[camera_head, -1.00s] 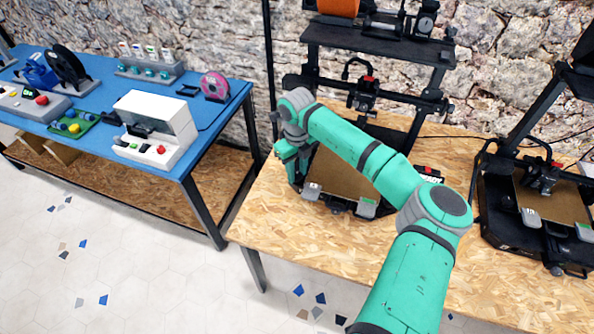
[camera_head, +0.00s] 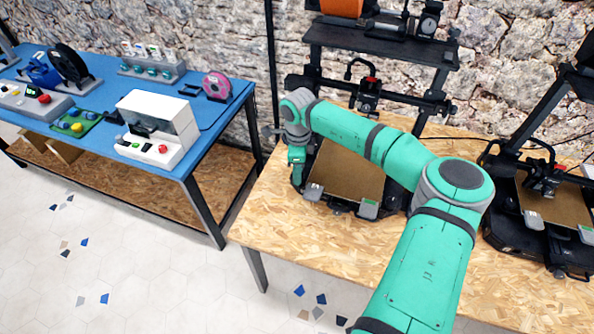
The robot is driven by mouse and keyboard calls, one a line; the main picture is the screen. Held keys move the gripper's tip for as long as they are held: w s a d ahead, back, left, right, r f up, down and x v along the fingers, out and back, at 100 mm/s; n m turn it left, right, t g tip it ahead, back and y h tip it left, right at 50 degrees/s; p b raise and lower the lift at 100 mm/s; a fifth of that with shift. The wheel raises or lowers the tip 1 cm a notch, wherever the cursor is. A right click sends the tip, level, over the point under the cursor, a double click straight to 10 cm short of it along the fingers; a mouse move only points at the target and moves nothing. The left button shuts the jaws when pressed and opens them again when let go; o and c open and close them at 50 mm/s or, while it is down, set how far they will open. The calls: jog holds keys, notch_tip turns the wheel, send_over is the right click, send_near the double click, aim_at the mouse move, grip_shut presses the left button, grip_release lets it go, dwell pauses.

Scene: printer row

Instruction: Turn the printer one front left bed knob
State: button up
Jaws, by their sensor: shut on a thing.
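Printer one (camera_head: 343,172) stands on the wooden bench, with a brown bed plate and a black frame. Grey clips (camera_head: 368,209) sit at the bed's front corners. My green arm reaches across the printer from the lower right. My gripper (camera_head: 297,181) points down at the left side of the bed, close to its front left corner. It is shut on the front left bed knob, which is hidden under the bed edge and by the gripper. The fingertips are small and dark here, so the knob's turn angle cannot be seen.
A second printer (camera_head: 550,200) stands to the right on the same wooden bench (camera_head: 290,238). A blue table (camera_head: 90,137) at the left holds a white machine (camera_head: 158,125), a pink spool (camera_head: 217,86) and other items. The bench front is clear.

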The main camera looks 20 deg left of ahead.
jog(key=shift+d+n, duration=0.15)
jog(key=shift+n, duration=1.95)
jog(key=o, duration=0.8)
jog(key=shift+c, duration=0.2)
notch_tip(320, 180, up, 11)
